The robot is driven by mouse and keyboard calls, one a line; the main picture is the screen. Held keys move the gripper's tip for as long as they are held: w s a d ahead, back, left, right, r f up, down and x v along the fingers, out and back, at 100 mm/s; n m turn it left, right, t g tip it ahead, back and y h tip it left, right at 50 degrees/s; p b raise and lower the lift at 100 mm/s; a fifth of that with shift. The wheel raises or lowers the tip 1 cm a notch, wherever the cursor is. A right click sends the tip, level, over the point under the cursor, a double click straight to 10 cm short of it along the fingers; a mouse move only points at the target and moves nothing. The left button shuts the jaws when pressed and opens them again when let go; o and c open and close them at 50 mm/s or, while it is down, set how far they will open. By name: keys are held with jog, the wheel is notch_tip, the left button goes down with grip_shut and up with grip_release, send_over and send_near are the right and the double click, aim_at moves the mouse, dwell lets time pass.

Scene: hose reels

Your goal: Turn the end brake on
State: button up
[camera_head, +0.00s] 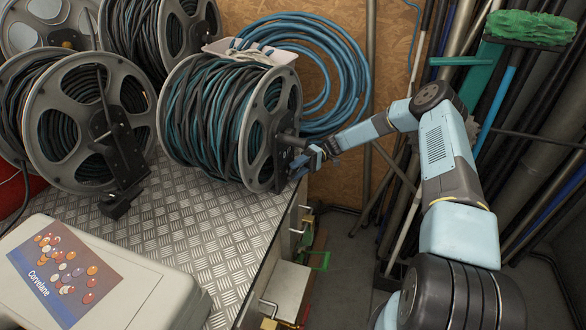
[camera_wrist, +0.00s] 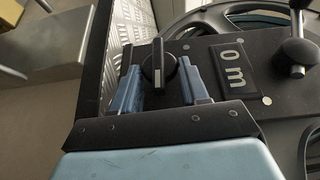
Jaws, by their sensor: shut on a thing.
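The end hose reel (camera_head: 225,115) stands on the right end of the metal worktop, wound with dark and teal hose. In the wrist view, its black side plate (camera_wrist: 260,70) carries a dark round brake knob (camera_wrist: 158,68) with a pale pointer line, roughly upright in the picture. My gripper (camera_head: 312,158) is at this plate, on the reel's right side. In the wrist view, my gripper (camera_wrist: 160,88) has its blue fingers on either side of the knob, shut on it. The knob is too small to make out in the head view.
More reels (camera_head: 85,120) stand left. A pale case (camera_head: 95,275) lies on the worktop (camera_head: 215,245). Poles and pipes (camera_head: 520,120) lean at the right.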

jog(key=shift+d+f+y, duration=0.1)
jog(key=shift+f+y, duration=0.2)
dwell(0.4)
jog(key=o, duration=1)
jog(key=shift+w, duration=0.1)
jog(key=shift+o, duration=0.2)
jog(key=shift+r, duration=0.1)
jog(key=v, duration=0.7)
jog(key=shift+w, duration=0.2)
jog(key=shift+d, duration=0.1)
